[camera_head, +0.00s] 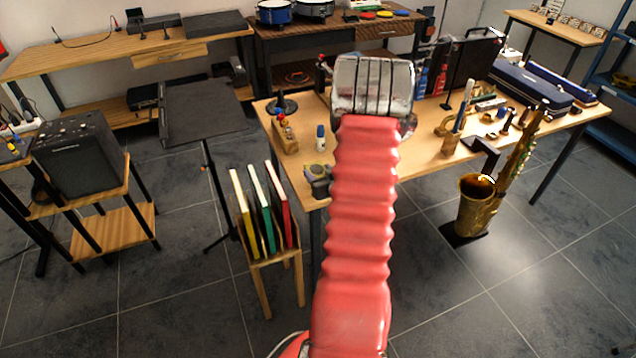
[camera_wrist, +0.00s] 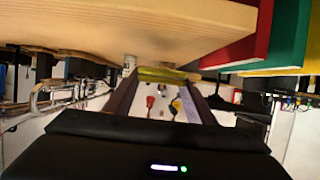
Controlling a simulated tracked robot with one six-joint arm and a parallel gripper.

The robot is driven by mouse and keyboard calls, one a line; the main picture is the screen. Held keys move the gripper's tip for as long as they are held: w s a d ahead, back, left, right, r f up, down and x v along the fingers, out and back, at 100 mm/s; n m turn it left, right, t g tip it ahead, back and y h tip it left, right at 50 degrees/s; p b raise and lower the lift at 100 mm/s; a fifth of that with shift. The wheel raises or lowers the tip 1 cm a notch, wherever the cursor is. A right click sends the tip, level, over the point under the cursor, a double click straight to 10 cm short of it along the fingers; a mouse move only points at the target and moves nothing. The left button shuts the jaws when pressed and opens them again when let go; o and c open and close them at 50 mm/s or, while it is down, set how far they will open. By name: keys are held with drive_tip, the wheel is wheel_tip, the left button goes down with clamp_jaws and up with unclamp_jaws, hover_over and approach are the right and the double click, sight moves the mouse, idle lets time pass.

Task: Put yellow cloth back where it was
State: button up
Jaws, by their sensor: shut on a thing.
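In the wrist view my gripper (camera_wrist: 162,82) is shut on the yellow cloth (camera_wrist: 160,73), a thin yellow strip between the tips of its two dark fingers. A pale wooden surface (camera_wrist: 140,22) fills the top of that view, close to the cloth. I cannot tell whether the cloth touches it. In the head view my raised red arm hides the gripper, and I cannot make out the cloth there.
The wooden table (camera_head: 420,165) carries small parts, a dark case (camera_head: 530,88) and bottles. A gold saxophone (camera_head: 478,205) stands at its front. A rack of coloured books (camera_head: 262,215) and a black music stand (camera_head: 200,112) are on the left. Bare floor lies front right.

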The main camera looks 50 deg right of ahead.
drive_tip(key=shift+f, duration=2)
drive_tip(key=o, duration=1.1)
drive_tip(key=shift+f, duration=0.1)
drive_tip(key=shift+s+a+r, duration=0.1)
drive_tip(key=shift+s+r, duration=0.15)
drive_tip(key=v, duration=1.1)
drive_tip(key=shift+s, duration=0.2)
drive_tip(key=shift+a, duration=0.1)
drive_tip(key=shift+r, duration=0.1)
